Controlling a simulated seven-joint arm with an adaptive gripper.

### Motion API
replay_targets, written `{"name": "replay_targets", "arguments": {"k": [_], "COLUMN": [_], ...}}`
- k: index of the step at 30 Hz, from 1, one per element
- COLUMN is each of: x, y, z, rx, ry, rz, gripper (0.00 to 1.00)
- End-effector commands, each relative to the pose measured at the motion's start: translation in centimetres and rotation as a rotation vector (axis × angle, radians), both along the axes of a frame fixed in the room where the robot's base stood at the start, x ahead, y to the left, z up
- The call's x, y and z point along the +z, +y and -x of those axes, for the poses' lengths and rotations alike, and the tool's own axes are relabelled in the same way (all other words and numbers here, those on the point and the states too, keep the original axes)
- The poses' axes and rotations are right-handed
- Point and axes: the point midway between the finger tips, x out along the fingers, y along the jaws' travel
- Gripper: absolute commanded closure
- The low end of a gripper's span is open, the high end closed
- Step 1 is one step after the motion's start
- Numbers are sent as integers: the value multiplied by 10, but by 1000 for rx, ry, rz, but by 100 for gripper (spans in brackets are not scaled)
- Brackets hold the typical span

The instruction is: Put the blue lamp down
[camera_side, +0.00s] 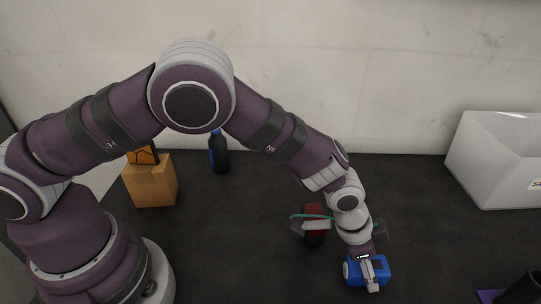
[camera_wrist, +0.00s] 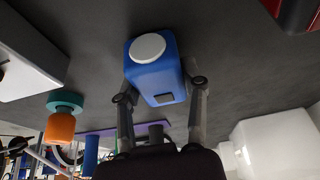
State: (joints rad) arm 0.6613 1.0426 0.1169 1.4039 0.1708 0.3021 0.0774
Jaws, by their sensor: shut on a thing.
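The blue lamp (camera_side: 381,271) is a small blue block at the lower right of the side view. In the wrist view the blue lamp (camera_wrist: 160,72) shows a round white disc on one end and a small dark patch on a side. My gripper (camera_side: 370,276) points down over it, one grey finger across its near face. In the wrist view my gripper (camera_wrist: 160,90) has a finger on each side of the lamp and is shut on it. The lamp is low over the dark table; I cannot tell whether its underside touches.
A red and dark object (camera_side: 315,232) stands just left of the gripper. A white bin (camera_side: 480,165) is at the right, and a purple item (camera_side: 489,296) is at the bottom right. A cardboard box (camera_side: 151,183) and a blue-black bottle (camera_side: 220,155) stand farther left. Dark table between is bare.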

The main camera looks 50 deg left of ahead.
Motion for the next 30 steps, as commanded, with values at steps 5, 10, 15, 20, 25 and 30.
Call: {"name": "replay_targets", "arguments": {"k": [5, 10, 15, 20, 25, 30], "x": [-1, -1, -1, 9, 41, 79], "y": [0, 0, 0, 2, 10, 22], "z": [0, 0, 0, 1, 10, 21], "rx": [0, 0, 0, 0, 0, 0], "ry": [0, 0, 0, -3, -4, -5], "rz": [0, 0, 0, 1, 3, 4], "gripper": [42, 31, 31, 31, 31, 31]}}
